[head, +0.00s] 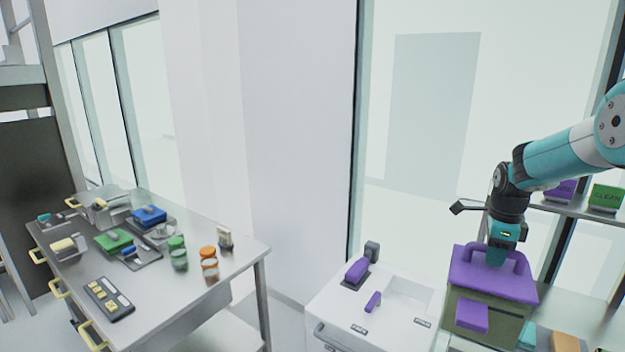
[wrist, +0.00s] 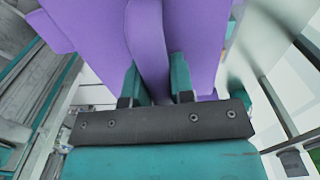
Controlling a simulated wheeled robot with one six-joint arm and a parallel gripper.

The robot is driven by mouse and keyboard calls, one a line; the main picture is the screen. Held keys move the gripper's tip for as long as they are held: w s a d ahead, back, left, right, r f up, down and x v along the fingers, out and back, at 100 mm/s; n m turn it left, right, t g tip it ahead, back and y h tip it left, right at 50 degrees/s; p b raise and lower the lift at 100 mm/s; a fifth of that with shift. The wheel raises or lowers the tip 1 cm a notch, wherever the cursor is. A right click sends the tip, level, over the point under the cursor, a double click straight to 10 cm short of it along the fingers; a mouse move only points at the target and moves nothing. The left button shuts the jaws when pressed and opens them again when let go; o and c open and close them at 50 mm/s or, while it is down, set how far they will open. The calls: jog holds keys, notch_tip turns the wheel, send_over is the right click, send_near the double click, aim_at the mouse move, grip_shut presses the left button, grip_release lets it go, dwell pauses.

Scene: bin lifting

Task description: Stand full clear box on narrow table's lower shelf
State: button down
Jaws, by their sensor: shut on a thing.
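A box with a purple lid (head: 515,284) and an olive-grey, possibly see-through body (head: 500,335) is at the lower right of the head view. A purple label or block shows on its front; its contents cannot be made out. My gripper (head: 497,258) is shut on the arched purple handle on top of the lid. In the wrist view the teal fingers (wrist: 156,88) sit on either side of the purple handle (wrist: 148,45). I cannot tell whether the box touches a surface below. A metal table (head: 240,249) at left has a pale lower shelf (head: 228,322), partly visible.
The left table's top holds trays, jars and small coloured items. A white cabinet (head: 335,308) with purple items (head: 357,269) stands left of the box. A shelf behind at right holds a purple box (head: 561,191) and a green box (head: 606,197). Small items lie right of the held box.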

aim_at(480, 280)
jog(key=shift+s+n, duration=0.25)
jog(key=shift+n, duration=0.05)
jog(key=shift+a+f+n, duration=0.2)
jog(key=shift+f+n, duration=0.1)
jog(key=s+a+f+n, duration=0.1)
jog(key=n, duration=0.2)
jog(key=s+a+f+n, duration=0.1)
jog(key=a+f+n, duration=0.1)
jog(key=s+a+f+n, duration=0.1)
jog(key=s+f+n, duration=0.1)
jog(key=n, duration=0.1)
jog(key=shift+a+f+n, duration=0.15)
jog(key=shift+a+n, duration=0.15)
jog(key=shift+a, duration=0.1)
jog(key=s+a+f+n, duration=0.6)
jog(key=s+n, duration=0.3)
jog(key=n, duration=0.5)
jog(key=s+f+b, duration=0.2)
jog(key=f+b, duration=0.9)
jog(key=f, duration=0.2)
jog(key=s+f+b, duration=0.2)
jog(key=f+b, duration=0.9)
jog(key=f, duration=0.3)
jog(key=shift+s, duration=0.1)
